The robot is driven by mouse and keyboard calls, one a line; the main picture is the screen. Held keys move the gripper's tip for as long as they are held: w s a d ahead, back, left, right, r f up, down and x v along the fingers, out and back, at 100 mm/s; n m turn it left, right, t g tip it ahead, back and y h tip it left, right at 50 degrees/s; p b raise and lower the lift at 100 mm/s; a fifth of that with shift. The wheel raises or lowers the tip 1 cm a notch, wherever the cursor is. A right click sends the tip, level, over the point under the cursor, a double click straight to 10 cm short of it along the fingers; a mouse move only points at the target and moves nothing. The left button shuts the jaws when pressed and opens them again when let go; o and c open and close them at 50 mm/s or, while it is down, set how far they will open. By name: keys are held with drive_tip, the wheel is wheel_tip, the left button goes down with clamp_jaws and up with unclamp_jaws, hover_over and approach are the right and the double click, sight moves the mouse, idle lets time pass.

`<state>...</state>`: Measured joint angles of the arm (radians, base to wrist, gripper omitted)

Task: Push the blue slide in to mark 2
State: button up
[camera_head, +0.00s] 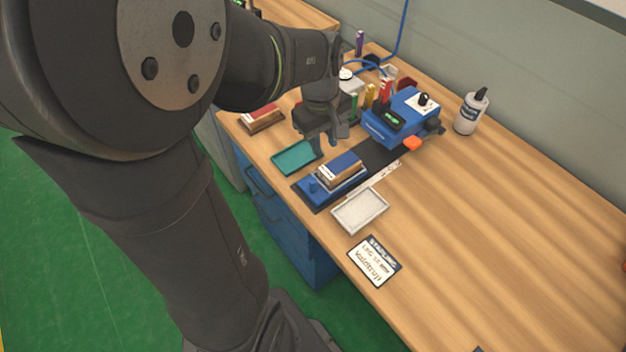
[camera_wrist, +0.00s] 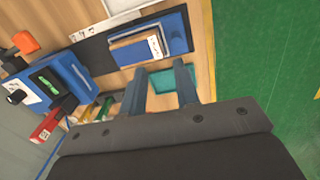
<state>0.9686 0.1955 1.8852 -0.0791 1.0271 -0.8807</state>
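The blue slide (camera_head: 312,187) sits at the near end of a dark track (camera_head: 374,158), with a small blue knob on its near end. A blue, white and brown block (camera_head: 341,167) lies on the slide. In the wrist view the slide (camera_wrist: 179,33) and the block (camera_wrist: 138,49) are at the top centre.
A blue machine (camera_head: 400,113) with an orange knob (camera_head: 412,143) stands at the track's far end. A teal tray (camera_head: 292,160), a white tray (camera_head: 360,211), a sign card (camera_head: 374,262) and a white bottle (camera_head: 469,113) are around. The table's right side is clear.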

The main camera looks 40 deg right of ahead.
sight(313, 181)
drive_tip(key=shift+m+y, duration=0.3)
drive_tip(key=shift+m, duration=0.5)
drive_tip(key=f, duration=0.5)
drive_tip(key=w+a+f, duration=0.1)
drive_tip(key=f, duration=0.9)
drive_tip(key=shift+w+a+f, duration=0.15)
drive_tip(key=shift+w+a, duration=0.15)
drive_tip(key=shift+a, duration=0.1)
drive_tip(key=shift+d, duration=0.1)
clamp_jaws()
